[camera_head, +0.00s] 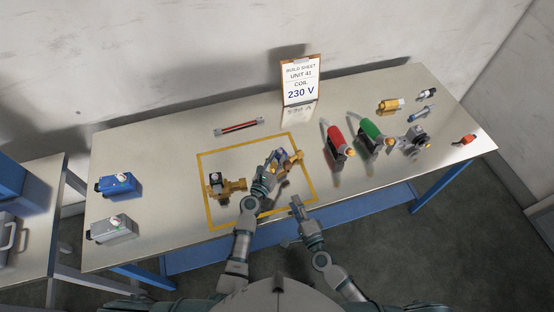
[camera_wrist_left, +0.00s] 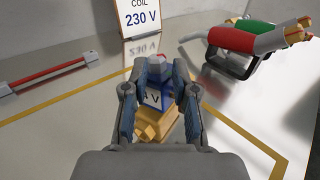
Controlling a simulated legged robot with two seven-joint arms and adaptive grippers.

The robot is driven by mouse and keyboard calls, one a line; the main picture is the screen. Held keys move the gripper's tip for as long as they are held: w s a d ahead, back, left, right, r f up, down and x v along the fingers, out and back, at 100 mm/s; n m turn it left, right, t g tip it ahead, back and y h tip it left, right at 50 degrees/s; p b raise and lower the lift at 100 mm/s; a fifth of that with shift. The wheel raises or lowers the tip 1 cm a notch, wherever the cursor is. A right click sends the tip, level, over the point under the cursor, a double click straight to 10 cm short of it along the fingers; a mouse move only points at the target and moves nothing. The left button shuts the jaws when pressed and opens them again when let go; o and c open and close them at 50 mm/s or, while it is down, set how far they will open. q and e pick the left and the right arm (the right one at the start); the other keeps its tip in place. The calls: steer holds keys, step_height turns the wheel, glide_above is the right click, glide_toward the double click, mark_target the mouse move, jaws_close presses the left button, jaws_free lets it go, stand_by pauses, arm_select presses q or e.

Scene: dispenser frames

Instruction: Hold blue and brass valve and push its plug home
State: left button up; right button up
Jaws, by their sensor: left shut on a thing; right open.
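The blue and brass valve (camera_head: 291,159) stands inside the yellow outline on the bench. In the left wrist view its blue coil (camera_wrist_left: 155,91) sits on a brass body (camera_wrist_left: 159,124); the coil's label shows "V", the rest partly hidden. A grey plug (camera_wrist_left: 153,69) with a reddish part is at the coil's top; its seating cannot be told. My left gripper (camera_head: 273,164) is shut on the valve, its fingers on either side of the coil in the left wrist view (camera_wrist_left: 158,80). My right gripper (camera_head: 296,203) is open and empty near the bench's front edge.
Another brass valve (camera_head: 226,187) is left of my left gripper. A sheet (camera_head: 300,81) reads "COIL 230 V". Red (camera_head: 339,140) and green (camera_head: 373,135) handled tools stand right. A red bar (camera_head: 239,127) lies behind. Blue (camera_head: 119,186) and grey (camera_head: 112,230) boxes stand left.

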arm_select(q)
steer(key=shift+a+f, duration=0.15)
steer(key=shift+a, duration=0.05)
jaws_close()
steer(key=shift+o, duration=1.9)
jaws_free()
steer(key=shift+d, duration=0.5)
steer(key=shift+a, duration=0.3)
steer(key=v, duration=1.2)
steer(key=shift+f, duration=0.15)
steer(key=shift+d, duration=0.2)
